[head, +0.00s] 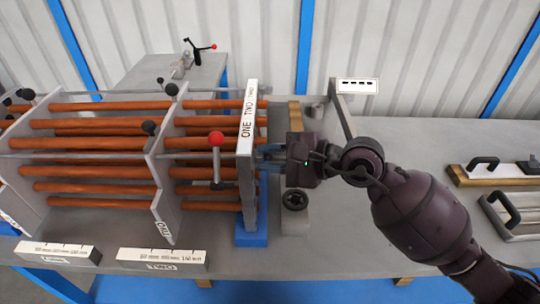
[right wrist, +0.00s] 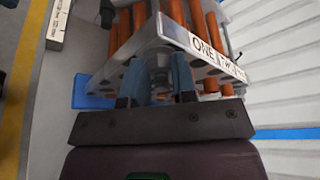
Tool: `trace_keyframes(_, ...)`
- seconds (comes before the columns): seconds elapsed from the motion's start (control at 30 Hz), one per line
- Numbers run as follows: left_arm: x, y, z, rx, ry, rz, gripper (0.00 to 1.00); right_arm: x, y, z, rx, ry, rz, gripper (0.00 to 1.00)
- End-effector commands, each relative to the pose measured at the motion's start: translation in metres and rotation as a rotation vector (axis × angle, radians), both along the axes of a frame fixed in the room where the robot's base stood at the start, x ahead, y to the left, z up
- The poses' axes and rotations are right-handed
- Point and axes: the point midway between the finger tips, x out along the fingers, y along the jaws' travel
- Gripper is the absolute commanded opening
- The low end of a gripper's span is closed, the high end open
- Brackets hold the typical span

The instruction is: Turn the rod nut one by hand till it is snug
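The end plate (head: 248,150) of the frame, marked ONE TWO, stands upright at the right end of the orange tubes. My right gripper (head: 268,157) points left at this plate, its blue fingers against or very near its outer face. In the right wrist view my right gripper (right wrist: 158,82) has its fingers on either side of a small grey metal piece (right wrist: 160,74), which looks like the rod nut on its rod end. Whether the fingers press on it I cannot tell. The nut is hidden in the head view. My left gripper is out of view.
A dark round piece (head: 294,200) sits on a grey block beside the plate. A red-knobbed lever (head: 216,140) stands before the tubes. Labelled blocks (head: 162,260) lie at the front edge.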

Motion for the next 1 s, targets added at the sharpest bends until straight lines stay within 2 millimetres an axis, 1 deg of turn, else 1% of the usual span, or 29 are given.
trace_keyframes(0.03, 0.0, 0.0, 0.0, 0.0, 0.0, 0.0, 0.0, 0.0, 0.0, 0.0, 0.0, 0.0, 0.0, 0.07)
trace_keyframes(0.07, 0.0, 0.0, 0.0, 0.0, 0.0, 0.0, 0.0, 0.0, 0.0, 0.0, 0.0, 0.0, 0.0, 0.02)
trace_keyframes(0.1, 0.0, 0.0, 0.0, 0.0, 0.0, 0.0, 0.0, 0.0, 0.0, 0.0, 0.0, 0.0, 0.0, 0.02)
trace_keyframes(0.27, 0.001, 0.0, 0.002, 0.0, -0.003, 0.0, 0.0, 0.0, 0.0, 0.001, 0.0, 0.011, 0.0, 0.02)
trace_keyframes(0.47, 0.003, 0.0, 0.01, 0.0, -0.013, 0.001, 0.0, 0.001, 0.0, 0.004, -0.002, 0.077, -0.001, 0.02)
trace_keyframes(0.67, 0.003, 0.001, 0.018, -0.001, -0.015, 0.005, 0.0, 0.002, -0.001, 0.006, -0.003, 0.215, -0.001, 0.02)
trace_keyframes(0.8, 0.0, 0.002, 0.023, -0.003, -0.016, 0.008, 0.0, 0.003, -0.001, 0.007, -0.003, 0.343, -0.001, 0.02)
trace_keyframes(1.0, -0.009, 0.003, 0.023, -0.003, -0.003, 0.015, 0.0, 0.005, -0.001, 0.006, -0.002, 0.529, -0.002, 0.02)
